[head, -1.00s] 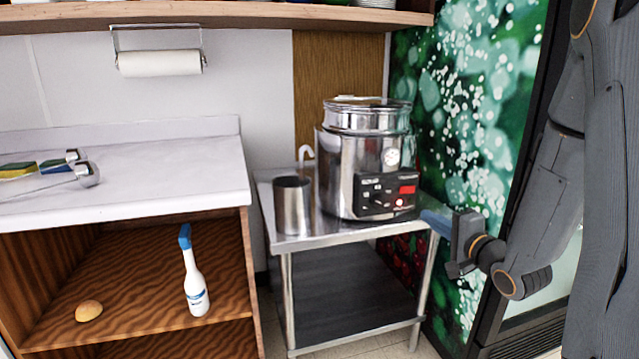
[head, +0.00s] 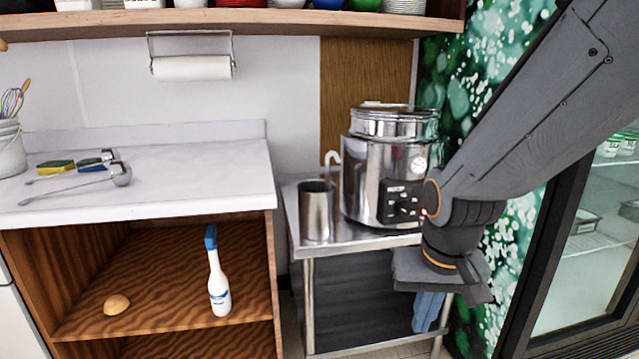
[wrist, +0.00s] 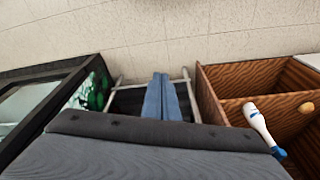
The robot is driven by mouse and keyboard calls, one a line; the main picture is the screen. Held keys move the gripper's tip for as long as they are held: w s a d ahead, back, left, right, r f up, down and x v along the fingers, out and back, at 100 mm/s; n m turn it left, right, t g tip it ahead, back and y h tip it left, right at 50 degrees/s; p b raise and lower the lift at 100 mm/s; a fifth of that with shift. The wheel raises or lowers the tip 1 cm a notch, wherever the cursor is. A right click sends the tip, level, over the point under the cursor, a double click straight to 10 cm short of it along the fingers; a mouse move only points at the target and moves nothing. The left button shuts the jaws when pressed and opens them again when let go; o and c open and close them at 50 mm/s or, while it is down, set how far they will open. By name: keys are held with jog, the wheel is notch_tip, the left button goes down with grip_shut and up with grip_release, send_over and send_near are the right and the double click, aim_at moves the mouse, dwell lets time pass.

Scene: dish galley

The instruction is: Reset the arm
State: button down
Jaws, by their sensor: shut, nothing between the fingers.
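My gripper (head: 428,312) hangs from my arm at the right of the head view, pointing down in front of the steel cart. Its blue fingers are together and empty. They also show in the wrist view (wrist: 162,98), side by side against the cart's dark lower shelf and the floor. My arm reaches in from the upper right and covers part of the steel cooker (head: 372,185).
The steel cart (head: 345,247) carries the cooker and a metal cup (head: 317,212). Left of it, a wooden cabinet (head: 262,285) holds a spray bottle (head: 218,285) and a bun (head: 116,305). A glass-door fridge (head: 575,285) stands at right.

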jog(key=s+a+r+n+g+p, duration=0.1)
jog(key=s+a+r+n+g, duration=0.15)
jog(key=s, duration=0.45)
jog(key=d+r+m+p, duration=0.1)
jog(key=d+r+p, duration=0.3)
jog(key=p, duration=0.7)
jog(key=shift+s+d+r+p, duration=0.2)
jog(key=shift+s+r+p, duration=0.2)
jog(key=shift+r, duration=0.3)
